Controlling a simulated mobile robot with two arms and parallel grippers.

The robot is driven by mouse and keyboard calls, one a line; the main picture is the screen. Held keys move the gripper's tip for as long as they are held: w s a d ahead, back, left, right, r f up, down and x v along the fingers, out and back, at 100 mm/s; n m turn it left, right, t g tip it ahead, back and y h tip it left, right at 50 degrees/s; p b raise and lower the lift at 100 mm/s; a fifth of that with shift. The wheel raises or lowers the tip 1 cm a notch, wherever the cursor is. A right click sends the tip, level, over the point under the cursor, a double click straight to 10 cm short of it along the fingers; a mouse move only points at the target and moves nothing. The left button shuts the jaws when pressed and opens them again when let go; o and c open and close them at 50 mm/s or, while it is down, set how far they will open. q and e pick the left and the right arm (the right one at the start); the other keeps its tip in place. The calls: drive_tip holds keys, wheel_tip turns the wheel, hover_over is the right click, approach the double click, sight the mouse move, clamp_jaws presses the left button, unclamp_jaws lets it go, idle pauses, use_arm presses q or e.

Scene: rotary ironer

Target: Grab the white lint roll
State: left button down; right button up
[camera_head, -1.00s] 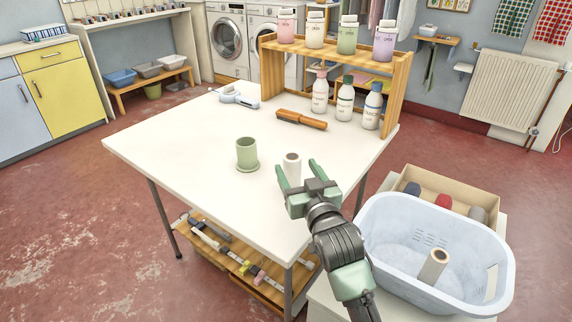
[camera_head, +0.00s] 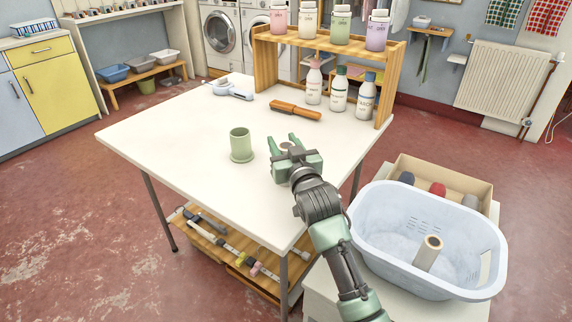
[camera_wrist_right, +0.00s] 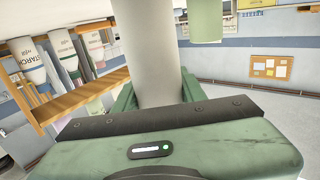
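The white lint roll (camera_wrist_right: 150,50) stands on the white table, and in the right wrist view it fills the space between my right gripper's green fingers. In the head view only its top (camera_head: 286,147) shows, and the gripper hides the rest. My right gripper (camera_head: 284,142) has one finger on each side of the roll, and the fingers look spread. Contact with the roll is not clear. My left gripper is not in view.
A green cup (camera_head: 241,145) stands close to the left of the roll. A pale basket (camera_head: 375,250) with another roll (camera_head: 428,252) stands right. The table's front left is clear.

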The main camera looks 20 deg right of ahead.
clamp_jaws()
